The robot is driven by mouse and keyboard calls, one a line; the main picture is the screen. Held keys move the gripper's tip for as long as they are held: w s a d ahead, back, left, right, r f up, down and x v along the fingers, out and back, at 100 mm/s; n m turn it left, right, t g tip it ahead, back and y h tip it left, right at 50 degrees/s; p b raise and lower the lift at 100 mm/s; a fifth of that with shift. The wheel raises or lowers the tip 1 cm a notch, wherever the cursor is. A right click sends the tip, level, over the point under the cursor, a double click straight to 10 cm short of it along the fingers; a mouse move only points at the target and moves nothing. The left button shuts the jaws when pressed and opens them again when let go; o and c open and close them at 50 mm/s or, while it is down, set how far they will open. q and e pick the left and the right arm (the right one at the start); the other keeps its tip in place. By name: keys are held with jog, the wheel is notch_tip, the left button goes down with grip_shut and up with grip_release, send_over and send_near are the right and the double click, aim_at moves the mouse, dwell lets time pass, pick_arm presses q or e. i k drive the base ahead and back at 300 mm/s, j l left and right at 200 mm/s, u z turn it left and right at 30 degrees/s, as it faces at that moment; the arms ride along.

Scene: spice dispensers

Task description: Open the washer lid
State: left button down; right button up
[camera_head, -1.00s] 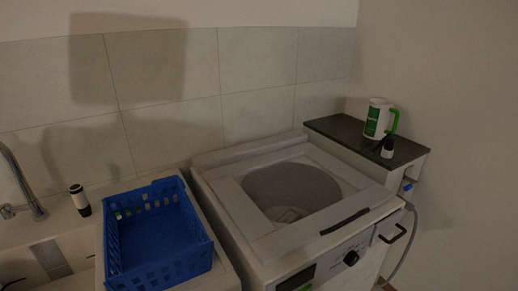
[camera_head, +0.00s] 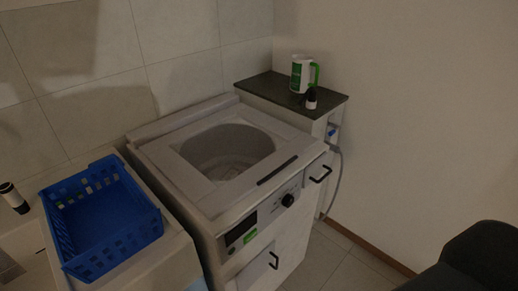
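The white washer (camera_head: 205,205) stands against the tiled wall in the middle of the view. Its lid (camera_head: 185,172) lies flat on top, with a large round window through which the drum (camera_head: 222,150) shows. A dark handle (camera_head: 277,170) runs along the lid's front edge. A control panel with a dark display, a green mark and a black knob (camera_head: 288,200) is on the front below. Neither of my grippers is in view.
A blue basket (camera_head: 100,220) sits left of the washer, beside a dark-capped bottle (camera_head: 14,198). A dark-topped cabinet (camera_head: 262,86) with a green-and-white jug (camera_head: 301,74) and small bottle (camera_head: 311,98) stands right. A dark rounded shape fills the lower right corner. Floor shows between.

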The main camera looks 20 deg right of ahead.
aim_at(212, 202)
jog(key=l+u, duration=0.1)
jog(key=l, duration=0.45)
jog(key=l+u, duration=0.15)
jog(key=l, duration=0.35)
jog(key=k+l+u, duration=0.1)
jog(key=l, duration=0.4)
jog(key=l+u, duration=0.15)
jog(key=l, duration=0.4)
jog(key=k+l+u, duration=0.1)
jog(key=l, duration=0.4)
jog(key=k+l+u, duration=0.15)
jog(key=l, duration=0.35)
